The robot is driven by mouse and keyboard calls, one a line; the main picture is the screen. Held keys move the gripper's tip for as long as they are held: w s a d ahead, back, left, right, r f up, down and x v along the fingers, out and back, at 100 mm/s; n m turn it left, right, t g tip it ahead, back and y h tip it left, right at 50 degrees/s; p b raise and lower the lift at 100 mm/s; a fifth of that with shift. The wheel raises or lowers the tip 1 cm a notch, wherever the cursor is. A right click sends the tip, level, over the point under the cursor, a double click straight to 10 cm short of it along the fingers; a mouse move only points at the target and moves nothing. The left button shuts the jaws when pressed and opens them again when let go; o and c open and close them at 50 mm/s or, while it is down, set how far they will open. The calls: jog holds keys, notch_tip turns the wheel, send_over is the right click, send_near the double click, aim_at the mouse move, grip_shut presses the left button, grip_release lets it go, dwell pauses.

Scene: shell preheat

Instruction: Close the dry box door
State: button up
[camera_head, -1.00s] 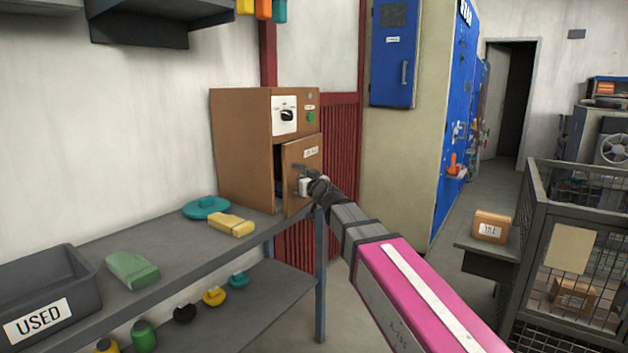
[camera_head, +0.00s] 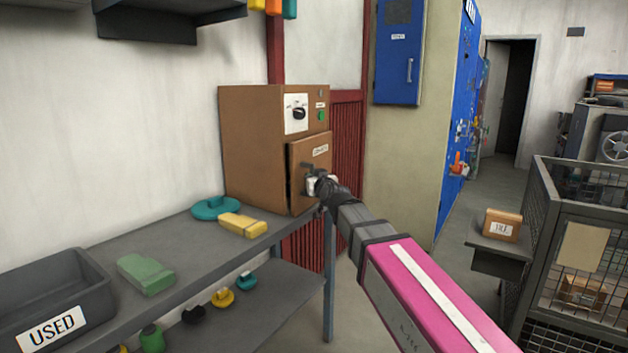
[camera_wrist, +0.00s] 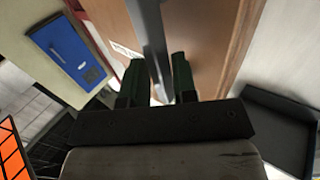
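The dry box (camera_head: 250,145) is a brown cabinet with a dial and a green button on its front panel, standing at the far end of the shelf. Its brown door (camera_head: 311,155) with a white label is slightly ajar, with a narrow dark gap at its left edge. My gripper (camera_head: 314,186) is at the door's handle. In the wrist view my gripper's two dark green fingers (camera_wrist: 157,80) stand on either side of the grey handle bar (camera_wrist: 150,35) and appear closed on it. The door face (camera_wrist: 195,40) is behind them.
A grey shelf (camera_head: 185,250) runs along the wall, holding a teal disc (camera_head: 215,208), a yellow block (camera_head: 242,225), a green block (camera_head: 145,273) and a bin marked USED (camera_head: 50,300). A wire cage (camera_head: 580,240) stands at right. Floor between is clear.

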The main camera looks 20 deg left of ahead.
jog(key=shift+o, duration=0.9)
jog(key=v, duration=1)
jog(key=shift+s+d, duration=0.3)
